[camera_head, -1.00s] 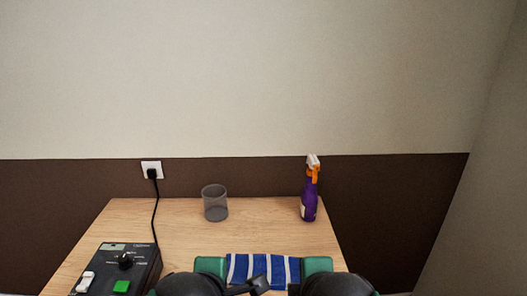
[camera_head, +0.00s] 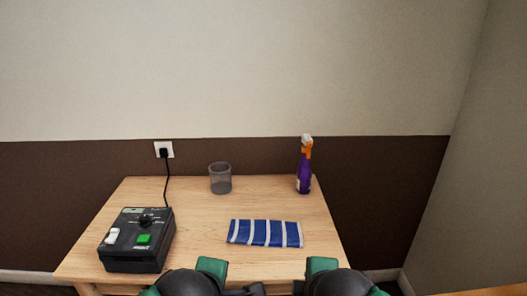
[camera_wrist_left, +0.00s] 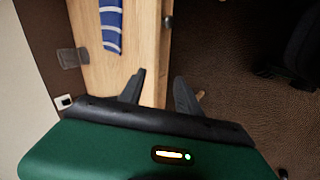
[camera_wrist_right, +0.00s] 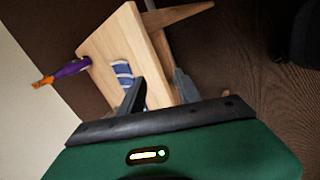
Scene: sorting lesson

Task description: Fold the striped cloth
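The blue-and-white striped cloth (camera_head: 265,233) lies flat on the wooden table as a narrow, roughly rectangular strip, right of centre. It also shows in the left wrist view (camera_wrist_left: 111,25) and partly in the right wrist view (camera_wrist_right: 123,72), where a finger stands near it. My left gripper (camera_wrist_left: 158,88) is open and empty, its fingers apart near the table's front edge. My right gripper (camera_wrist_right: 160,85) is open and empty, also near the front edge. In the head view both grippers are at the bottom, nearer me than the cloth and not touching it.
A black control box (camera_head: 138,241) with a green button stands at the table's left, its cord running to a wall socket (camera_head: 164,149). A grey transparent cup (camera_head: 220,178) and a purple spray bottle (camera_head: 304,172) stand at the back. The wooden table (camera_head: 200,228) is clear around the cloth.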

